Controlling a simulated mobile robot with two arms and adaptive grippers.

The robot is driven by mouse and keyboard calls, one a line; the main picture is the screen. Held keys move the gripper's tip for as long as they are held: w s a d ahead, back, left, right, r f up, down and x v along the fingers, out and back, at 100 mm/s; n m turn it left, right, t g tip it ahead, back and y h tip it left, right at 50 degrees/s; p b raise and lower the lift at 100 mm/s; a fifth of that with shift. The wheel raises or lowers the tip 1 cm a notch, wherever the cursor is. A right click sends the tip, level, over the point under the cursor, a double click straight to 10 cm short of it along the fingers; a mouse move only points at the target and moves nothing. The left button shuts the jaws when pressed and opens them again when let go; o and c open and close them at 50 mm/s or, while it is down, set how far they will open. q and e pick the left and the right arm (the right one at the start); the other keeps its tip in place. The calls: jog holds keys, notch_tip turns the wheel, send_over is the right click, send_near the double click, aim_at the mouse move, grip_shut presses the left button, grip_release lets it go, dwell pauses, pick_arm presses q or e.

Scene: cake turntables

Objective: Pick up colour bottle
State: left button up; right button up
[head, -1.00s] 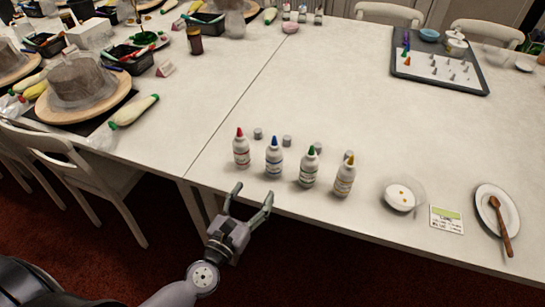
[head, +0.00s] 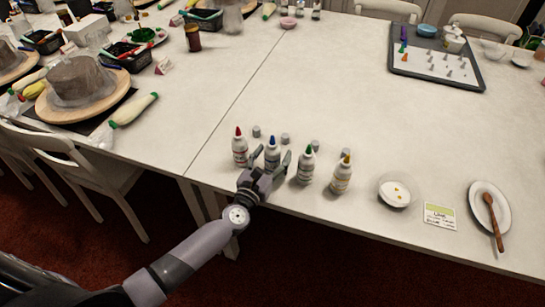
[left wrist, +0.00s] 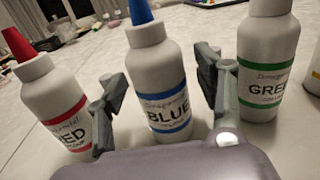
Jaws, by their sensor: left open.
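Several white colour bottles stand upright in a row near the table's front edge. The blue-capped bottle (head: 272,152) stands between the open fingers of my left gripper (head: 270,160). In the left wrist view the blue bottle (left wrist: 160,85) shows its BLUE label, with a finger of the left gripper (left wrist: 160,95) on each side and gaps left. The red-capped bottle (head: 240,149) is just left of the gripper; the green-capped bottle (head: 306,166) is just right of it. The yellow-capped bottle (head: 342,175) is farther right. My right gripper is not in view.
Small grey nozzles (head: 285,138) stand behind the bottles. A small bowl (head: 394,193), a card (head: 439,214) and a plate with a wooden spoon (head: 490,207) lie to the right. A wrapped cake (head: 77,79) stands at the left. The table's middle is clear.

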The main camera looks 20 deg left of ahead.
pick_arm(q)
jog(key=shift+w, duration=0.2)
jog(key=shift+c, duration=0.5)
jog(key=c, duration=0.8)
jog(key=shift+r, duration=0.1)
